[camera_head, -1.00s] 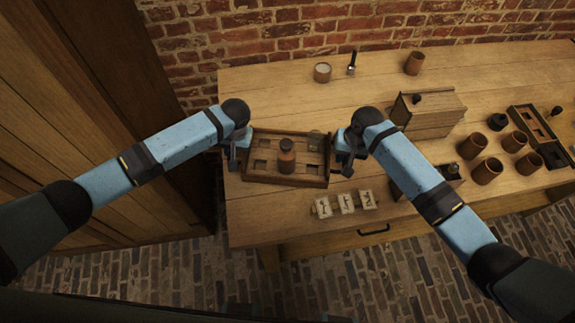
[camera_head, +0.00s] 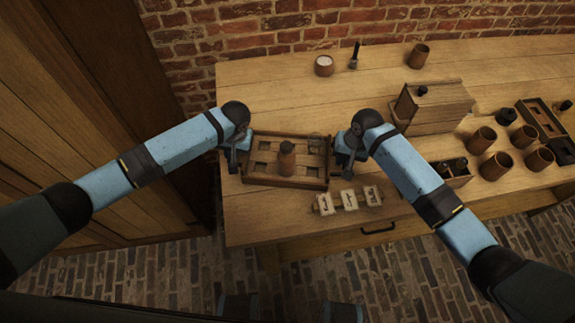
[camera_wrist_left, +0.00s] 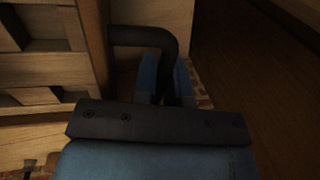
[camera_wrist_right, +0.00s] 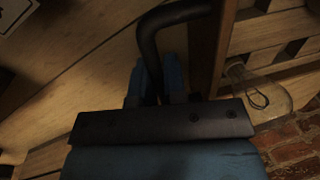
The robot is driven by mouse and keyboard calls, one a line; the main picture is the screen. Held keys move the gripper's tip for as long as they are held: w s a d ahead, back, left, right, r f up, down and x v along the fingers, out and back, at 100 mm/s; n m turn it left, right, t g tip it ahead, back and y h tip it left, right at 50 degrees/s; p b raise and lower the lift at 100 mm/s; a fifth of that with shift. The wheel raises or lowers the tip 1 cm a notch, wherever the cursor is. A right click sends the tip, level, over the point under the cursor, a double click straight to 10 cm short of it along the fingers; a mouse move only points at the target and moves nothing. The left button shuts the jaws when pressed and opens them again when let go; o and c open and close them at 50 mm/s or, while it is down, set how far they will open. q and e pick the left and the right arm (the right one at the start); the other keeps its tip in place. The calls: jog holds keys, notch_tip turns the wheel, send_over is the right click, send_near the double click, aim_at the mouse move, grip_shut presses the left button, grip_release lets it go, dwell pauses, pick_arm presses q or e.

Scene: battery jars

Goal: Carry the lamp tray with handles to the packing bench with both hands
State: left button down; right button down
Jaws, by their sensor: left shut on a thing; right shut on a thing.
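The lamp tray (camera_head: 313,182) is a shallow brown wooden tray with square slots and a dark bent handle at each end. It is over the left end of the wooden bench; I cannot tell whether it touches. A clear glass bulb (camera_wrist_right: 262,97) shows at the tray in the right wrist view. My left gripper (camera_head: 233,160) is shut on the left handle (camera_wrist_left: 155,38). My right gripper (camera_head: 345,158) is shut on the right handle (camera_wrist_right: 165,22). The fingertips are partly hidden in the wrist views.
Pale marked blocks (camera_head: 347,199) lie close to the tray's front right. A wooden box (camera_head: 440,107) and several brown cups (camera_head: 482,140) stand to the right. A white-filled cup (camera_head: 324,66) is behind. A wooden cabinet (camera_head: 70,120) is at left.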

pick_arm(q)
jog(key=c, duration=1.2)
grip_release()
jog(key=shift+f, duration=0.1)
pick_arm(e)
jog(key=c, duration=1.2)
grip_release()
jog(key=shift+f, duration=0.15)
pick_arm(q)
jog(key=shift+o, duration=0.2)
pick_arm(e)
jog(key=shift+o, duration=0.2)
pick_arm(q)
jog(key=v, duration=1.2)
pick_arm(e)
notch_tip(320, 180, up, 12)
jog(key=d, duration=0.2)
jog(key=shift+d, duration=0.1)
